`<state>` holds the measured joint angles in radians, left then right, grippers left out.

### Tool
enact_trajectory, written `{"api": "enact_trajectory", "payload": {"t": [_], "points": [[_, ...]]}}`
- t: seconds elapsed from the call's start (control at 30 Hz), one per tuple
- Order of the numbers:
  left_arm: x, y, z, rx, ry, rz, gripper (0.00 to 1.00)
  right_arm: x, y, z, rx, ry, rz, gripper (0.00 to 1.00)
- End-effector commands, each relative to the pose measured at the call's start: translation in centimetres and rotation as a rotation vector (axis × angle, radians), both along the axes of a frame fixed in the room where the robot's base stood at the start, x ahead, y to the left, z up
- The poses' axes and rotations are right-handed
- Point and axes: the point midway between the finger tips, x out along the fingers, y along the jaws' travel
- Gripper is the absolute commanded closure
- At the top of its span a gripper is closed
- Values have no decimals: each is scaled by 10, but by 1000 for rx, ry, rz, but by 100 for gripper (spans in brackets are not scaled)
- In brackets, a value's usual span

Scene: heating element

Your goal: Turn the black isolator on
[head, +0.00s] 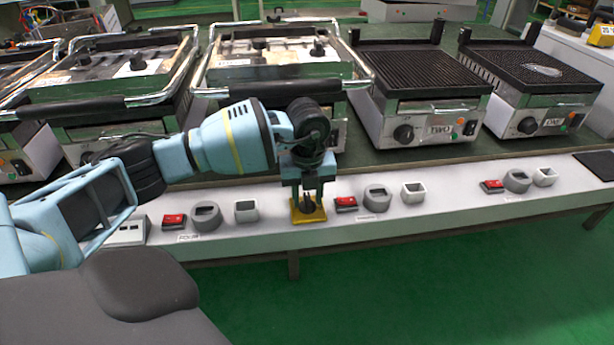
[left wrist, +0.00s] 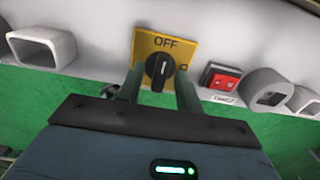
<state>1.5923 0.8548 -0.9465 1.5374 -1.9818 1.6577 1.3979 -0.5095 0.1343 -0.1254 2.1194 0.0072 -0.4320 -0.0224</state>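The black isolator knob (left wrist: 160,69) sits on a square yellow plate (left wrist: 147,45) marked OFF at its top. Its white pointer line lies near upright, tilted slightly, toward the OFF side. In the head view the yellow plate (head: 308,217) is on the white front panel, with the knob small and dark. My left gripper (head: 307,200) points down at it. In the left wrist view the fingers (left wrist: 159,86) stand open on either side of the knob, with a gap visible at each side. Contact cannot be told. My right gripper is not in view.
A red switch (left wrist: 220,78) and a grey round socket housing (left wrist: 267,88) are close right of the plate. Grills (head: 419,80) stand on the bench behind. Green floor (head: 420,290) lies open in front.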

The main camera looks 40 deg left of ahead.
Motion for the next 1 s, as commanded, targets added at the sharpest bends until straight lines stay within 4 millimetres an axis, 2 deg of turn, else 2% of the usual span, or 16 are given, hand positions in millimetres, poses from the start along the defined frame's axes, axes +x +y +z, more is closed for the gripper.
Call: {"api": "enact_trajectory", "payload": {"t": [0.03,0.27,0.67,1.0], "points": [[0,0,0,0,0,0,72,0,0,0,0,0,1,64],[0,0,0,0,0,0,100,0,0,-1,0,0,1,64],[0,0,1,0,1,-54,100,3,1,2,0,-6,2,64],[0,0,2,-1,1,-299,100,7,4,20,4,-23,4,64]]}}
